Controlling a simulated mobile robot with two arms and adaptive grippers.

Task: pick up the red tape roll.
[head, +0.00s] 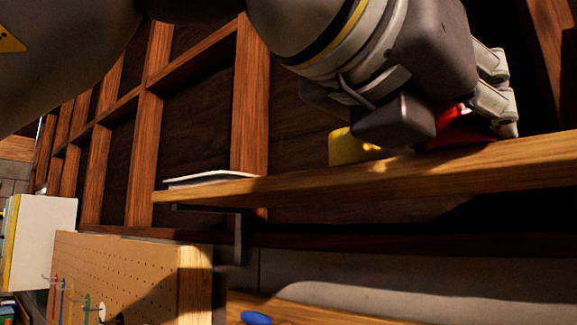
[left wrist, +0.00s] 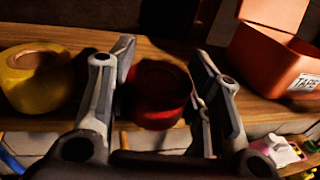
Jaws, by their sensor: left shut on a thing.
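The red tape roll (left wrist: 158,92) is between the two fingers of my left gripper (left wrist: 163,72) in the left wrist view, at the shelf. The fingers are shut on it, one at each side. In the head view my left gripper (head: 484,112) is at the wooden shelf (head: 300,187) and covers most of the red tape roll (head: 458,133); only a red part shows beside the fingers. Whether the roll still touches the shelf, I cannot tell. My right gripper is not in view.
A yellow tape roll (left wrist: 36,80) stands on the shelf left of the gripper. An orange box (left wrist: 268,62) labelled TAPE is on its right. A flat white item (head: 210,178) lies on the shelf further left. A pegboard (head: 125,265) is below the shelf.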

